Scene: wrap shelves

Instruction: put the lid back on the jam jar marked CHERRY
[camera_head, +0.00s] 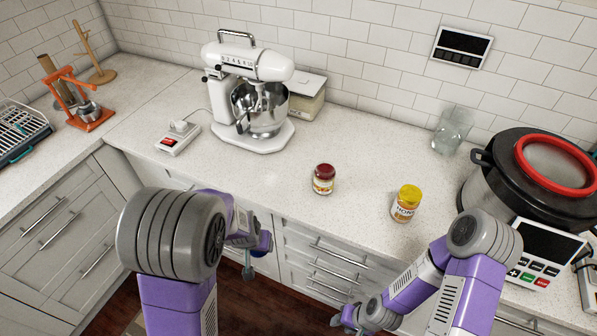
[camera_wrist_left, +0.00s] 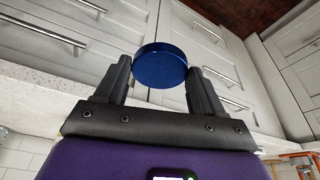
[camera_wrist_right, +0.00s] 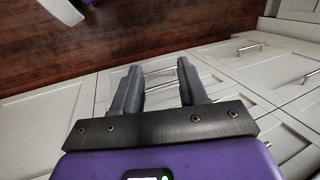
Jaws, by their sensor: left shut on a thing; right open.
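My left gripper (camera_wrist_left: 160,72) is shut on a round, dark blue lid (camera_wrist_left: 161,62). In the head view the lid is low in front of the counter, mostly hidden by my arm. My right gripper (camera_wrist_right: 157,72) is open and empty; in the head view it is at the bottom, in front of the drawers. I see no jar readable as CHERRY.
A white stand mixer (camera_head: 250,95) stands behind, with a small scale (camera_head: 178,138) to its left. A clear glass vessel (camera_head: 452,130) is at the back right, beside a large black cooker (camera_head: 530,175). The counter around the jars is clear.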

